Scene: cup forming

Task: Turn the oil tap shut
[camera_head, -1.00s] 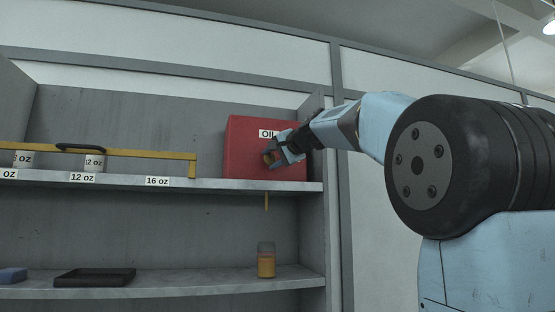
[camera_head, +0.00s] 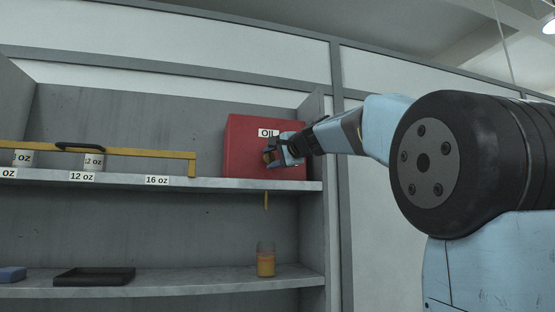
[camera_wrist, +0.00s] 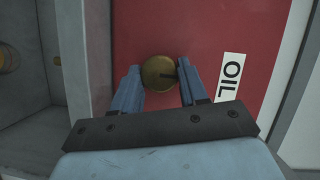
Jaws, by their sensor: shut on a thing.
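The red oil box (camera_head: 243,136), labelled OIL, stands at the right end of the upper shelf. Its round brass tap (camera_wrist: 157,73) is on the front face, with a dark mark at its middle right. My gripper (camera_head: 270,157) is at the tap, its two blue fingers on either side of the knob and shut on it. In the wrist view my gripper (camera_wrist: 158,82) reaches up from below, and the OIL label is on the right. A thin amber streak of oil (camera_head: 266,201) hangs below the upper shelf, above a jar (camera_head: 266,262) holding amber oil on the lower shelf.
The upper shelf (camera_head: 225,184) carries size labels and a yellow rail (camera_head: 130,151) with a black handle; cups stand behind it. A black tray (camera_head: 95,277) and a blue block (camera_head: 12,274) lie on the lower shelf. The shelf's right side wall is close to my arm.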

